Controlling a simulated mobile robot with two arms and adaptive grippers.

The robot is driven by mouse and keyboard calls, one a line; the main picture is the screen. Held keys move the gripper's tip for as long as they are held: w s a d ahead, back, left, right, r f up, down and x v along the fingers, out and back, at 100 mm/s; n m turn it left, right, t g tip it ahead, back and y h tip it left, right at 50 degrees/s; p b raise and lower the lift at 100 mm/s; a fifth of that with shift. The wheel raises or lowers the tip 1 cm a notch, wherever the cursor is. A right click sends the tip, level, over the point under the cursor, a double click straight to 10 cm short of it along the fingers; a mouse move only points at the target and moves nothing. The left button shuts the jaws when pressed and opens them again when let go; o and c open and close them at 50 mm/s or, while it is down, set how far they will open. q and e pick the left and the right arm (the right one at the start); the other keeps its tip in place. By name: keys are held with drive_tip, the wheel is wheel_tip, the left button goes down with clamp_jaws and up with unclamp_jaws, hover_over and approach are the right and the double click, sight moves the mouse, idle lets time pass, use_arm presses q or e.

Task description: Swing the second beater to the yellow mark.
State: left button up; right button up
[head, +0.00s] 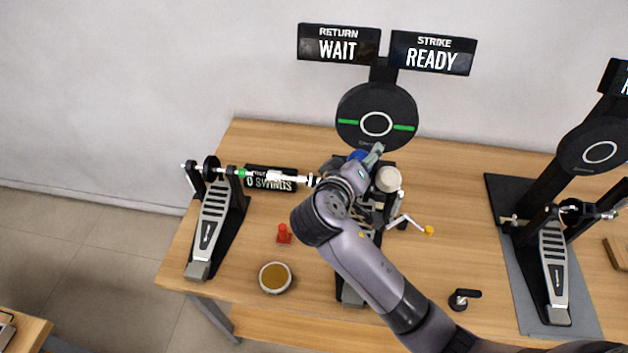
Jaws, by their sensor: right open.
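The central pedal (349,296) stands in front of a round black pad (376,124) with a white ring and green side marks. A cream cylindrical beater head (388,179) shows just right of my right gripper (376,153). A blue rounded piece (357,155) shows just left of the gripper; I cannot tell if it is the other beater. My right gripper is open at the pedal's upper part, and my arm hides much of the pedal. Contact with a beater cannot be made out. A yellow tip (428,231) ends a bent silver rod right of the pedal. My left gripper is out of view.
Signs above the pad read "RETURN WAIT" (339,44) and "STRIKE READY" (432,53). A left pedal (211,226) joins by a rod (285,177). A counter (270,179) reads "0 SWINGS". A round tub (275,278), red piece (284,234) and black-handled knob (462,298) lie in front.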

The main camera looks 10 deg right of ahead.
drive_tip(key=v, duration=0.6)
idle(0.3)
idle(0.5)
